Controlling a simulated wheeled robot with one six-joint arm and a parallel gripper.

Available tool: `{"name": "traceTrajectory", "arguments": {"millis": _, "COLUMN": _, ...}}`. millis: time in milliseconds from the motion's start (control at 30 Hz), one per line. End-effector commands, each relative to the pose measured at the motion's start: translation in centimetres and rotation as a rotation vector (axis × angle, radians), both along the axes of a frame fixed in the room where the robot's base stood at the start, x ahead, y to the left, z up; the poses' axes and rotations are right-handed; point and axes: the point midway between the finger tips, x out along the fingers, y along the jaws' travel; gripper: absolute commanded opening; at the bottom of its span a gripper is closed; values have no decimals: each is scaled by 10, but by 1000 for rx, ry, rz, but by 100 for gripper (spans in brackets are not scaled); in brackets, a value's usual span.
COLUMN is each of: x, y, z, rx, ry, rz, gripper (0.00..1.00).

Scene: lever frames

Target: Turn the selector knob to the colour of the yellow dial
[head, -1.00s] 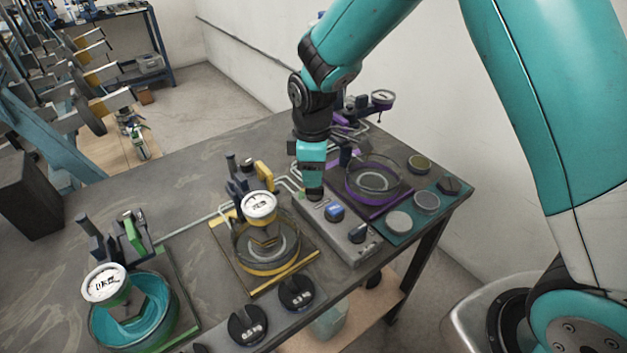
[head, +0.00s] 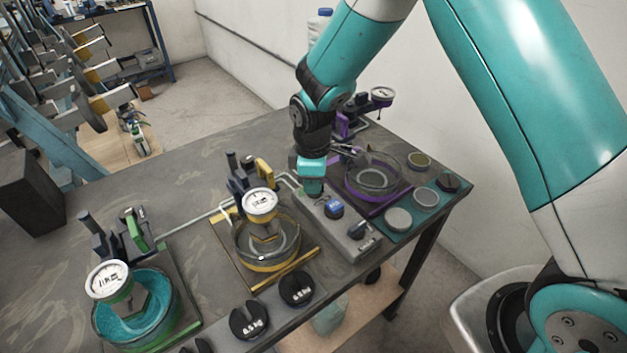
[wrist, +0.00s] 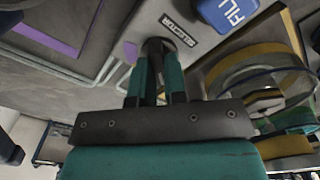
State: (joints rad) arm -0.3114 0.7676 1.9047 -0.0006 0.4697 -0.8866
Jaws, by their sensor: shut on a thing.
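The yellow dial (head: 260,203) is a round white-faced gauge on a yellow stand in the middle of the bench, left of my gripper. My gripper (head: 313,188) points down at the far end of the grey control box (head: 345,233). In the wrist view my gripper (wrist: 156,62) is shut on the dark selector knob (wrist: 157,45), with one finger on each side. The SELECTOR label (wrist: 179,29) lies beside the knob, and a small green mark shows left of it. The knob's pointer direction is hidden by the fingers.
A blue FILL button (head: 333,209) and a dark switch (head: 359,230) sit on the same box. A purple-based ring station (head: 375,208) stands close to the right. A green-framed dial (head: 108,280) stands at front left. Dark slotted weights (head: 249,320) lie along the front edge.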

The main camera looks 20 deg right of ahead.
Motion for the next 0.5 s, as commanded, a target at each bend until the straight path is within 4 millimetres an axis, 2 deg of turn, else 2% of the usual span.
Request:
{"name": "traceTrajectory", "arguments": {"millis": 267, "x": 1, "y": -1, "z": 0, "rx": -1, "ry": -2, "rz": -69, "gripper": 0}}
{"name": "traceTrajectory", "arguments": {"millis": 500, "x": 2, "y": -1, "z": 0, "rx": -1, "ry": -2, "rz": -237, "gripper": 0}}
